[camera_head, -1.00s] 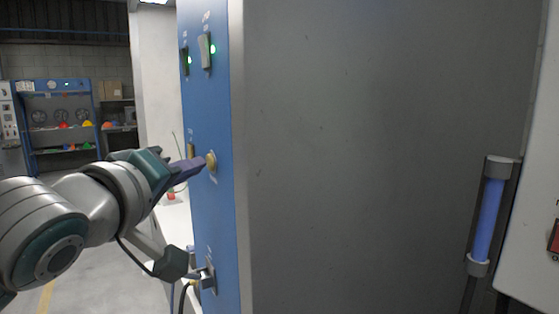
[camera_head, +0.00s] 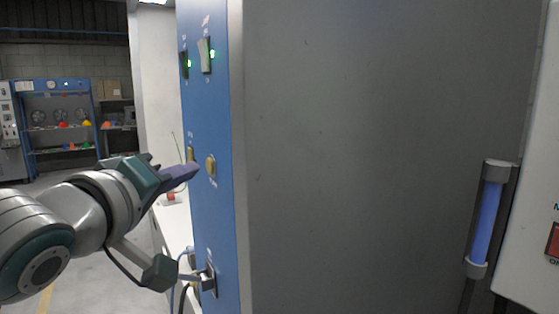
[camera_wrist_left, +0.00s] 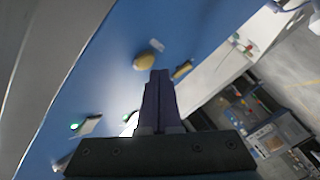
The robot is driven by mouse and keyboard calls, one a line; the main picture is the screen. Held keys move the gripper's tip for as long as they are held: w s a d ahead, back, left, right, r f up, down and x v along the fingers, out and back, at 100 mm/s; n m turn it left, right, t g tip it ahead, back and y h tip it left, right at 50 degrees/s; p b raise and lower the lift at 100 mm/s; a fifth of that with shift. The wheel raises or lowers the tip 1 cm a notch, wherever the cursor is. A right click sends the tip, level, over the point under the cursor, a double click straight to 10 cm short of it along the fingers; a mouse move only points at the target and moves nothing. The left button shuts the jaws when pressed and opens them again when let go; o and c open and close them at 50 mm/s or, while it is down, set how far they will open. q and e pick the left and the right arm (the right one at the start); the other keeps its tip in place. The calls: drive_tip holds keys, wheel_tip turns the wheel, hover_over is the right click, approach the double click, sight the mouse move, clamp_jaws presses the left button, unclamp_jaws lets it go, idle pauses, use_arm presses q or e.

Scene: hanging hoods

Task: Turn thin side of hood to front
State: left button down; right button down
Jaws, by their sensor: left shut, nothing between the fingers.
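The hood stands close in front of me. Its narrow blue side (camera_head: 213,120) faces left of centre, and its wide grey side (camera_head: 385,140) fills the middle and right. The blue side bears two lit green switches (camera_head: 206,56), two yellow-brown knobs (camera_head: 211,166) and a socket (camera_head: 208,279). My left gripper (camera_head: 196,168) is shut and empty, its dark purple fingers pointing at the blue side just left of the nearer knob, apparently apart from it. In the left wrist view, the shut fingers (camera_wrist_left: 159,78) lie just below a round yellow knob (camera_wrist_left: 148,60). My right gripper is out of view.
A blue lamp-like tube (camera_head: 487,220) is mounted at the right, beside a white panel (camera_head: 535,215) with a red switch. A blue shelf unit (camera_head: 60,118) stands far back left. Open floor (camera_head: 100,272) lies behind my left arm.

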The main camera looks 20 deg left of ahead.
use_arm(q)
drive_tip(key=shift+s+a, duration=0.1)
drive_tip(key=s+a+p, duration=0.2)
drive_tip(key=s+a, duration=0.1)
drive_tip(key=shift+s+a, duration=0.1)
drive_tip(key=shift+s, duration=0.3)
idle(0.7)
drive_tip(key=s+d+f+m+g+h, duration=0.1)
drive_tip(key=s+d+f+m+g, duration=0.3)
drive_tip(key=s, duration=0.4)
drive_tip(key=s+d+f+m+g, duration=0.35)
drive_tip(key=s+f+g, duration=0.2)
drive_tip(key=s, duration=0.25)
drive_tip(key=s+d+f+m+g+h, duration=0.1)
drive_tip(key=s+d+f+m+g, duration=0.25)
drive_tip(key=s+f+m, duration=0.35)
wheel_tip(320, 180, up, 27)
drive_tip(key=s+n+p, duration=0.1)
drive_tip(key=p, duration=2.5)
drive_tip(key=shift+s+a+r+n+g+p, duration=0.2)
drive_tip(key=shift+s+a+n+g+p, duration=0.1)
drive_tip(key=shift+n, duration=0.05)
